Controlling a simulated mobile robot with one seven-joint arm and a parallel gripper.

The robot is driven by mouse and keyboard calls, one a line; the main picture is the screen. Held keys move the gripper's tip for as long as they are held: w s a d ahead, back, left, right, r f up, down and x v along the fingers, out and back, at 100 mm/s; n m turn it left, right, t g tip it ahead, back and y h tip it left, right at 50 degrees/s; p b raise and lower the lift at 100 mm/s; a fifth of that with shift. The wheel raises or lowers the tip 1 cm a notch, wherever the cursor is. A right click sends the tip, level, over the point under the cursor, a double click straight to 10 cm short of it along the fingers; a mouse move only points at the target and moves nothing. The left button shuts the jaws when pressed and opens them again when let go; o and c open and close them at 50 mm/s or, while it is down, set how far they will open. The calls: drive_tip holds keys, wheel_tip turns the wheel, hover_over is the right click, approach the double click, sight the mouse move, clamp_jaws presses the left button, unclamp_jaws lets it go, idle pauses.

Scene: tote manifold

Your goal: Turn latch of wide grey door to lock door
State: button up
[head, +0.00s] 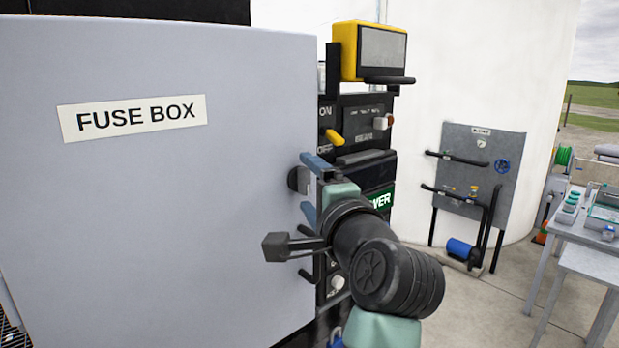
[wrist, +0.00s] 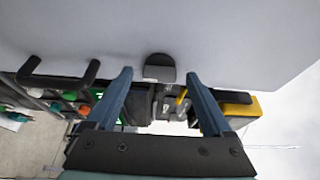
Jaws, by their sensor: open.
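The wide grey door (head: 160,230), labelled FUSE BOX, fills the left of the head view; in the wrist view its pale face (wrist: 230,40) spans the top. Its latch (head: 295,180) is a small dark rounded piece near the door's right edge, partly hidden by my gripper. My gripper (head: 311,188) is open at that edge, one blue finger above the latch and one below. In the wrist view the latch (wrist: 159,68) shows between the two spread fingertips, with a gap to each side. I cannot tell how far the latch is turned.
A black handle (wrist: 58,76) stands out from the door beside one finger. Behind the door edge is a dark switch panel (head: 360,112) with a yellow-cased display (head: 378,50) on top. A grey pipe board (head: 480,180) and a table (head: 590,240) stand farther right, with open floor before them.

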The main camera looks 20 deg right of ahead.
drive_tip(key=shift+w, duration=0.1)
clamp_jaws()
idle(0.4)
